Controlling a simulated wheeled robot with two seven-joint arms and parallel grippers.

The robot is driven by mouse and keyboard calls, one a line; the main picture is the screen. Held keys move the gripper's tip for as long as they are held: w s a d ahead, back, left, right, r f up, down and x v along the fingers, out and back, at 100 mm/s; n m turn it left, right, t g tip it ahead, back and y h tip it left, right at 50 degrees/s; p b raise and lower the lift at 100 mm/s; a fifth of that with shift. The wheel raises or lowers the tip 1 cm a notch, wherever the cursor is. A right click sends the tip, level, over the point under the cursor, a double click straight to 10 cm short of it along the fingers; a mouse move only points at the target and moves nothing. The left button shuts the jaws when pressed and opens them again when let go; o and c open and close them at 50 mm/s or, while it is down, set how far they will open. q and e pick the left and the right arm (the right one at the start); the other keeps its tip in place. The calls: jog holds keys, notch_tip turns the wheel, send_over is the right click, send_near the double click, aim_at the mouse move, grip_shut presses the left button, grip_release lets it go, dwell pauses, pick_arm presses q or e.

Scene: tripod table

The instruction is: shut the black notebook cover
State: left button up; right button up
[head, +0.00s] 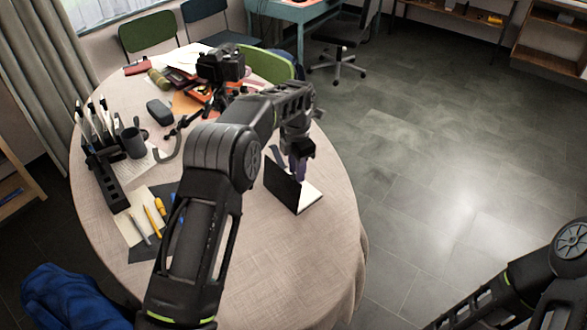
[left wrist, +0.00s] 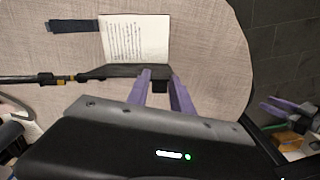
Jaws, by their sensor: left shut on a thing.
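The notebook lies on the round table in the head view, with its white page (head: 312,196) showing and its black cover (head: 281,184) raised at a steep angle. In the left wrist view the lined page (left wrist: 135,38) lies open, and the cover (left wrist: 125,71) shows nearly edge-on as a dark strip. My left gripper (head: 298,176) is over the notebook, its purple fingers (left wrist: 160,78) at the cover's edge and shut on it. The fingers hide part of the cover. My right arm shows at the lower right of the head view, its gripper outside the picture.
A camera (head: 221,63) on a tripod stands behind my left arm. A dark cup (head: 134,143), a black organizer (head: 106,180) and pens are at the left. A dark blue strip (left wrist: 74,26) lies beside the page. The table (head: 300,255) is clear in front of the notebook.

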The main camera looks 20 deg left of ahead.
pick_arm(q)
jog(key=shift+w+d+f, duration=0.2)
jog(key=shift+w+d, duration=0.05)
jog(key=shift+d, duration=0.15)
jog(key=shift+w, duration=0.1)
jog(key=shift+w+d+f+p, duration=0.4)
jog(key=shift+w+d+f, duration=0.05)
jog(key=shift+w+d, duration=0.2)
jog(key=o, duration=0.7)
jog(key=shift+c, duration=0.2)
jog(key=shift+r, duration=0.15)
